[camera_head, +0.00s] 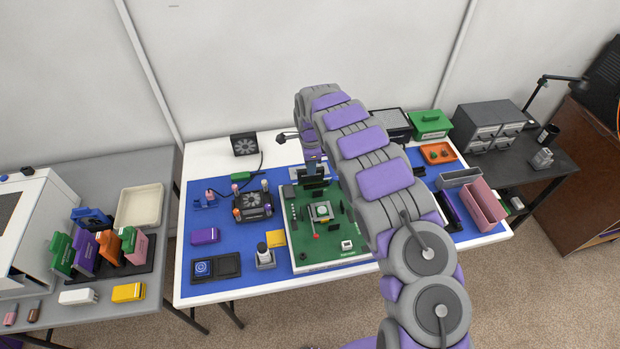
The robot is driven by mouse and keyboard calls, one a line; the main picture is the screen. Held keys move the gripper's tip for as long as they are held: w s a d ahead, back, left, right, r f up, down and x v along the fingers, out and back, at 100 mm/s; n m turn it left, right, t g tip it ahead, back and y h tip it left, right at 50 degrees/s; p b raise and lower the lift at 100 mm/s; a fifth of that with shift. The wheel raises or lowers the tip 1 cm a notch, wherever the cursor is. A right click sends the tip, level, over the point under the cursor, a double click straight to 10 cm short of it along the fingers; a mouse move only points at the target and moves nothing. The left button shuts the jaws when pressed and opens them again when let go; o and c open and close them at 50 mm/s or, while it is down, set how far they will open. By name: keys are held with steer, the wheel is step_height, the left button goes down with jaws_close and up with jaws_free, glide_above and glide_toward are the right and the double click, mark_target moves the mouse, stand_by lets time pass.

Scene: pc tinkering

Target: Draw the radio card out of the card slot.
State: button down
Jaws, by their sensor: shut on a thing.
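The green circuit board (300,247) lies on the blue mat in the middle of the table, with a chip socket (322,210) near its centre. My gripper (313,171) points down at the board's back edge, left of my arm. It is shut on a small dark card, which I take to be the radio card (314,182). The card is upright at the back of the board. The card slot is hidden below it, and I cannot tell whether the card is still seated. My arm hides the board's right side.
A cooling fan (253,201) stands left of the board. A purple box (205,236), a yellow block (275,238) and a black tray (216,268) lie on the mat (225,178). A pink bin (484,205) stands at the right.

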steer(key=shift+r+p, duration=0.6)
steer(key=shift+r, duration=0.85)
